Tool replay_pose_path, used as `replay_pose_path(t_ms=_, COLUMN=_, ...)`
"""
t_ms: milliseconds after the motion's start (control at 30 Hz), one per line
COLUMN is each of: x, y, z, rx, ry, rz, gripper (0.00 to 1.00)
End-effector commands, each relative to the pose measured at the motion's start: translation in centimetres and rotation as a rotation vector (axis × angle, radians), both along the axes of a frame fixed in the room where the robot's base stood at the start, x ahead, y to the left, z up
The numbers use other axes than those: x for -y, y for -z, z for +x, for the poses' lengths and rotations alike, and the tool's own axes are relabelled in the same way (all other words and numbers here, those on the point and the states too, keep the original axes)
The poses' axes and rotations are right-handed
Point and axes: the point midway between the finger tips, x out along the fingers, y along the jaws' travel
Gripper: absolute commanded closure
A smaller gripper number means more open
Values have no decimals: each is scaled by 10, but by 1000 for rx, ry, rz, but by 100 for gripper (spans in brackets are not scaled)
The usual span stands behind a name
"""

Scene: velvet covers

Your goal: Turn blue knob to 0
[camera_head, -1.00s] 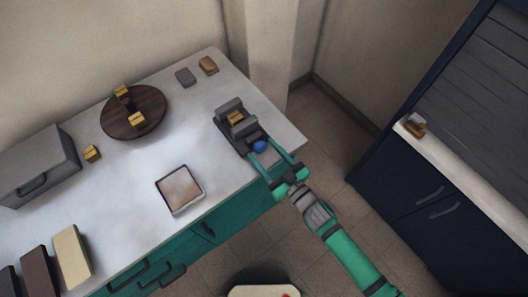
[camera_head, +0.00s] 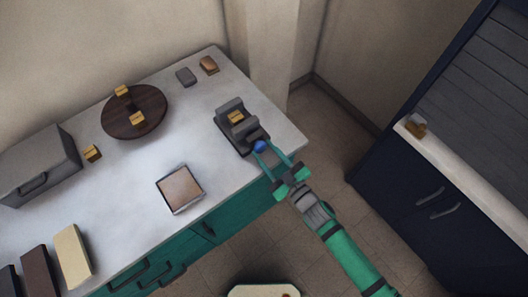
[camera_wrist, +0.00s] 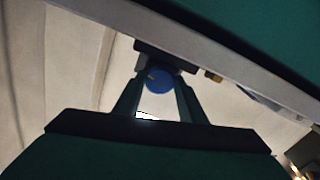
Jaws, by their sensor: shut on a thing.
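The blue knob (camera_head: 260,147) is on the front of a dark grey appliance (camera_head: 229,131) near the right end of the counter. A yellow-brown block sits in the appliance's top. My gripper (camera_head: 263,151) reaches in from the lower right, with its green fingers on both sides of the knob, shut on it. In the wrist view the round blue knob (camera_wrist: 159,80) lies between the two fingertips, with a small pale mark at its upper left. I cannot read any numbers around the knob.
The white counter (camera_head: 130,190) holds a round dark wooden board (camera_head: 150,98) with yellow-brown blocks, a framed square tray (camera_head: 180,189) and a grey box (camera_head: 38,166). Two small blocks lie at the back. A dark cabinet (camera_head: 400,178) stands right across open floor.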

Motion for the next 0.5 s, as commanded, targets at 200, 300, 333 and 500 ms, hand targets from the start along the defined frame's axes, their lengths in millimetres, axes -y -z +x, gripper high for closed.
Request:
replay_pose_path(t_ms=200, x=-2, y=0, z=-2, rx=115, ry=-4, rz=-156, gripper=85)
replay_pose_path(t_ms=300, x=-2, y=0, z=-2, rx=172, ry=-4, rz=-234, gripper=85)
replay_pose_path(t_ms=333, x=-2, y=0, z=-2, rx=188, ry=-5, rz=-256, gripper=85)
replay_pose_path(t_ms=500, x=-3, y=0, z=-2, rx=285, ry=-6, rz=-387, gripper=85)
